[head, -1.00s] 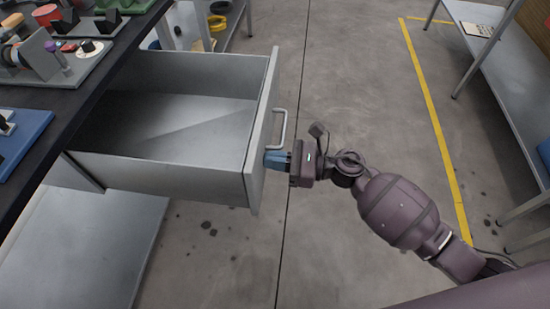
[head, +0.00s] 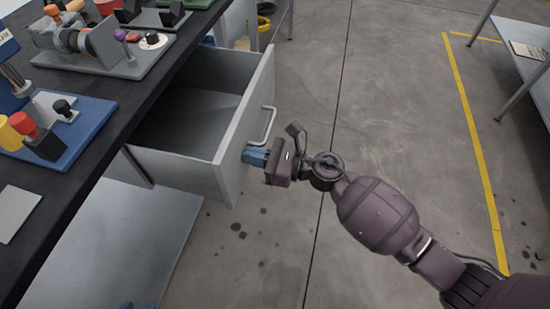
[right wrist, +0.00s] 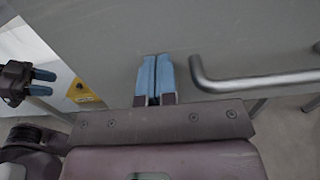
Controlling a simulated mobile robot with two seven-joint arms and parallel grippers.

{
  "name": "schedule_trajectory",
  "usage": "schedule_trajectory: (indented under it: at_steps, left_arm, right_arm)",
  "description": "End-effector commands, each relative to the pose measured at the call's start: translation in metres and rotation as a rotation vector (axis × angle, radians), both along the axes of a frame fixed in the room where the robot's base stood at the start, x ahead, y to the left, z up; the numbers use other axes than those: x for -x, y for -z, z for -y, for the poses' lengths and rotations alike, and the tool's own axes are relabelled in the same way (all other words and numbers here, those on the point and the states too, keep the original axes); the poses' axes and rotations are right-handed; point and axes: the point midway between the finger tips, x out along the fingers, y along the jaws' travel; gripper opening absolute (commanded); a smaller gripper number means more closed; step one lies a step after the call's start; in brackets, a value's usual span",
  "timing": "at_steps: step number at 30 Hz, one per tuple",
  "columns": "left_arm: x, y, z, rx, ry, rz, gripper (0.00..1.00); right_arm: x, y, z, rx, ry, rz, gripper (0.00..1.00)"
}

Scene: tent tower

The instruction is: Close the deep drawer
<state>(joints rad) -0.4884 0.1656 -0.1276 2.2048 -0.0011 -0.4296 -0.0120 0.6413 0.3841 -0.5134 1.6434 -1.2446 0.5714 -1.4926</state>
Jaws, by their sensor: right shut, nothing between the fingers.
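The deep grey drawer (head: 231,180) is partly open under the workbench in the head view, and its visible inside is empty. Its bar handle (head: 268,126) is on the front. My right gripper (head: 246,156) is shut and empty, with blue fingertips at the drawer front beside the handle. In the right wrist view the fingertips (right wrist: 155,60) meet or nearly meet the flat front panel (right wrist: 120,35), left of the handle (right wrist: 255,82).
The black workbench top (head: 105,180) holds a blue board (head: 75,140) with knobs and a grey fixture plate (head: 120,65). A lower metal shelf (head: 120,235) lies below the drawer. Another table (head: 520,70) stands at the right. The floor between is clear.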

Motion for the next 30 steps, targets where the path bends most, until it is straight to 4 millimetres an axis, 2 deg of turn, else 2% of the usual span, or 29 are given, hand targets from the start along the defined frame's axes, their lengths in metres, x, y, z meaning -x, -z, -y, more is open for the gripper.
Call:
schedule_trajectory:
  at_steps: [1, 6, 9, 15, 22, 30]
  left_arm:
    - [0.001, 0.003, 0.000, -0.002, 0.002, -0.005, 0.43]
    - [0.001, 0.004, 0.001, -0.009, 0.012, -0.002, 0.43]
    - [-0.001, 0.004, 0.003, -0.015, 0.021, 0.003, 0.43]
    - [-0.005, 0.005, 0.005, -0.028, 0.039, 0.014, 0.43]
    - [-0.012, 0.003, 0.007, -0.037, 0.053, 0.032, 0.43]
    - [-0.013, 0.000, 0.007, -0.042, 0.059, 0.041, 0.43]
  right_arm:
    - [-0.005, 0.001, -0.018, -0.002, -0.004, 0.000, 0.00]
    - [-0.022, 0.003, -0.075, -0.003, -0.005, -0.003, 0.00]
    - [-0.032, 0.003, -0.105, -0.002, -0.005, -0.003, 0.00]
    - [-0.048, 0.004, -0.152, -0.002, -0.003, -0.005, 0.00]
    - [-0.059, 0.002, -0.184, -0.001, -0.002, -0.003, 0.00]
    - [-0.063, 0.000, -0.195, -0.001, 0.000, 0.001, 0.00]
